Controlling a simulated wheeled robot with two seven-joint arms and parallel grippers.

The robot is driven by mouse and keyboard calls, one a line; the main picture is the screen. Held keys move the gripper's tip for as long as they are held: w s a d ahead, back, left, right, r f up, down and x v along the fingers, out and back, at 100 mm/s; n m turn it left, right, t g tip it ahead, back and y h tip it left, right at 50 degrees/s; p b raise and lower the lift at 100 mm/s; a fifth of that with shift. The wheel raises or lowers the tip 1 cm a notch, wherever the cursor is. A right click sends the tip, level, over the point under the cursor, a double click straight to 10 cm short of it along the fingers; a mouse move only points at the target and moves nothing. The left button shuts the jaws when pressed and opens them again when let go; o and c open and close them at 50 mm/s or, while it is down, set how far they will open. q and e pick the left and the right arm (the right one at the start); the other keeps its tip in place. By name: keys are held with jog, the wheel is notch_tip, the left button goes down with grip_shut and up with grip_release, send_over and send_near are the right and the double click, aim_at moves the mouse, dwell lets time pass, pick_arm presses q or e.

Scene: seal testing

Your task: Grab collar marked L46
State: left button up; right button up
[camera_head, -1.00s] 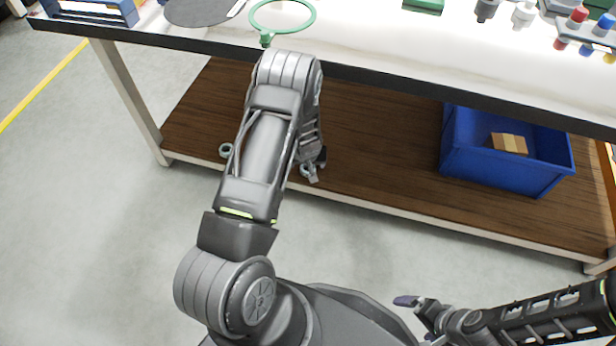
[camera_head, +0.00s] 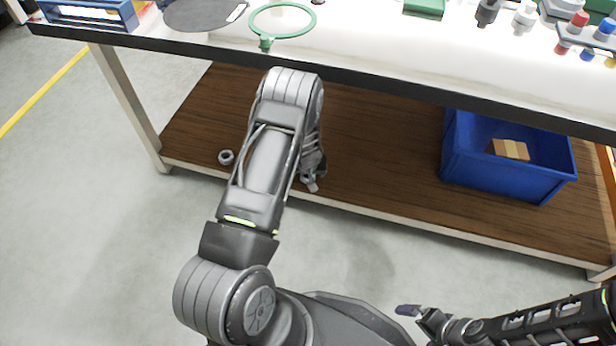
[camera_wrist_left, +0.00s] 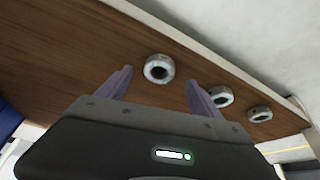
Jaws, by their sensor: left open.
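Three grey metal ring collars lie on the brown lower shelf in the left wrist view: one (camera_wrist_left: 148,74) ahead between my finger tips, a second (camera_wrist_left: 226,102) beside the right finger, and a third (camera_wrist_left: 260,119) farther right. No marking is legible, so I cannot tell which is L46. In the head view one collar (camera_head: 226,157) shows near the shelf's front edge; my arm hides others. My left gripper (camera_wrist_left: 159,77) is open and empty, apart from the collars. My right gripper (camera_head: 422,314) hangs at the lower right, its opening unclear.
The lower shelf (camera_head: 380,170) lies under the white tabletop (camera_head: 400,60), whose dark front edge overhangs it. A blue bin (camera_head: 500,176) holding a small cardboard box (camera_head: 510,150) stands right on the shelf. A table leg (camera_head: 125,105) stands left. A green ring (camera_head: 256,22) lies on top.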

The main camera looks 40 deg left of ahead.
pick_arm(q)
jog(key=b+x, duration=0.1)
jog(key=x, duration=0.3)
jog(key=shift+f+b, duration=0.2)
jog(key=shift+b, duration=0.15)
grip_shut()
dwell(0.8)
